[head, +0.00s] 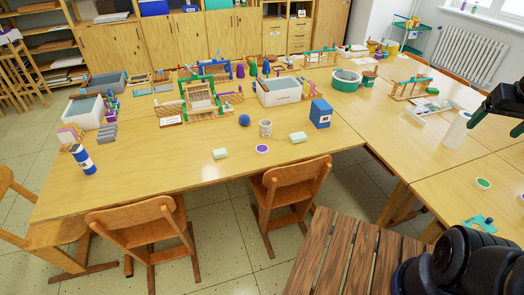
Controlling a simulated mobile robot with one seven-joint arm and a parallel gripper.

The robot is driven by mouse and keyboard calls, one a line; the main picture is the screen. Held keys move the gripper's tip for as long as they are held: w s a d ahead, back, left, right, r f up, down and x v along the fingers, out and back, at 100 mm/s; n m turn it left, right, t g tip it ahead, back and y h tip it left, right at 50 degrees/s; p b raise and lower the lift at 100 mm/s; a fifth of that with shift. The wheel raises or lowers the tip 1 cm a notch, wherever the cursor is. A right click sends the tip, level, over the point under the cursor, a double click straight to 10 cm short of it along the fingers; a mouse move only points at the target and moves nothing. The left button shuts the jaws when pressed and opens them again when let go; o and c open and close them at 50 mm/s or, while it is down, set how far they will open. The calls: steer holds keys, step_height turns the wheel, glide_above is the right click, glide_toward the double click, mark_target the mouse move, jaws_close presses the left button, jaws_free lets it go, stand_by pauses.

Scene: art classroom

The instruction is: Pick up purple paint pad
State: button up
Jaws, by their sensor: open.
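The purple paint pad (262,149) is a small round pad with a pale rim, lying flat near the front edge of the long wooden table (150,175), in the middle of the head view. Nothing covers it. My gripper (494,128) shows at the right edge of the view, black with green fingers. It is open with nothing seen between the fingers, and is far to the right of the pad. Part of it is cut off by the picture edge.
Two chairs (290,190) (142,228) stand in front. A green pad (483,183) lies on the right table.

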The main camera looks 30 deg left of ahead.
steer(key=w+a+n+g, duration=0.1)
steer(key=w+a+n, duration=0.8)
steer(key=w+a, duration=0.55)
steer(key=w+a+f+n+g, duration=0.1)
steer(key=w+a+f+n, duration=0.3)
steer(key=a, duration=0.4)
steer(key=w+a+f+n+g, duration=0.1)
steer(key=w+a+f+n, duration=0.15)
steer(key=w+a, duration=0.5)
steer(key=n+g, duration=0.1)
steer(key=n, duration=1.3)
glide_above(262, 148)
step_height(262, 148, down, 28)
steer(key=f, duration=0.1)
steer(key=shift+f, duration=5.25)
steer(key=c, duration=1.1)
